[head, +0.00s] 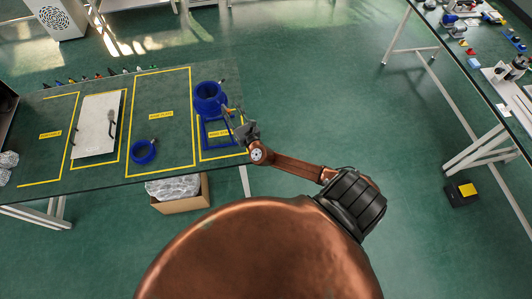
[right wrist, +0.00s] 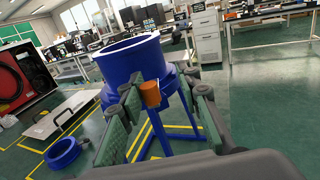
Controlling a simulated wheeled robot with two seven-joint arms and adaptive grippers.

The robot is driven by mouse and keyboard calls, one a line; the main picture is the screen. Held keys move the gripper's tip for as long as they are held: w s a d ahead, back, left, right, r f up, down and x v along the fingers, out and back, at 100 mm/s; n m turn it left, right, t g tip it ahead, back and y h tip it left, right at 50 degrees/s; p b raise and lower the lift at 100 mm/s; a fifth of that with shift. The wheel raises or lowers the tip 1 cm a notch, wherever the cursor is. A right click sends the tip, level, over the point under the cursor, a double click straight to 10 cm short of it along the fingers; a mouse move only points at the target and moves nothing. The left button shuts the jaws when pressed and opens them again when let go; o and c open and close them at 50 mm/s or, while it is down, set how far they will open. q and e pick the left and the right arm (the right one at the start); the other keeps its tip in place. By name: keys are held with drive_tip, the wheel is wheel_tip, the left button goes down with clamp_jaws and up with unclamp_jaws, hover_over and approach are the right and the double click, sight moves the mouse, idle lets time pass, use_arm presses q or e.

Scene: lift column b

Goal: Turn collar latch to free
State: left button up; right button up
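A blue collar-like cylinder (head: 208,92) stands on a blue frame (head: 205,134) at the right end of the table. In the right wrist view the blue cylinder (right wrist: 132,58) has an open top, and an orange knob (right wrist: 150,94), which looks like the latch's handle, sticks out from its near side. My right gripper (head: 238,123) is beside the cylinder's right side. In the wrist view my right gripper (right wrist: 162,92) has its two green-padded fingers spread, with the orange knob between them. I cannot tell whether the left finger touches it. My left gripper is out of view.
A loose blue ring (head: 143,152) and a white panel with a handle (head: 96,126) lie left of the stand in yellow-outlined areas. Small tools line the table's far edge. A cardboard box (head: 181,203) is on the floor below the near edge.

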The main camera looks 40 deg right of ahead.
drive_tip(key=s+b, duration=0.2)
drive_tip(key=s, duration=0.6)
drive_tip(key=s+d+f+m+g+b, duration=0.2)
drive_tip(key=f+m, duration=0.1)
drive_tip(key=f, duration=0.6)
drive_tip(key=s+d+f+m+g+b, duration=0.1)
drive_tip(key=d+f+m+g, duration=0.1)
drive_tip(key=f, duration=0.8)
drive_tip(key=s+d+f+m+g+h+b, duration=0.1)
drive_tip(key=d+f+m, duration=0.3)
drive_tip(key=f, duration=0.6)
drive_tip(key=shift+s+m+g+b, duration=0.3)
drive_tip(key=shift+s+g+b, duration=0.3)
drive_tip(key=shift+s+b, duration=0.2)
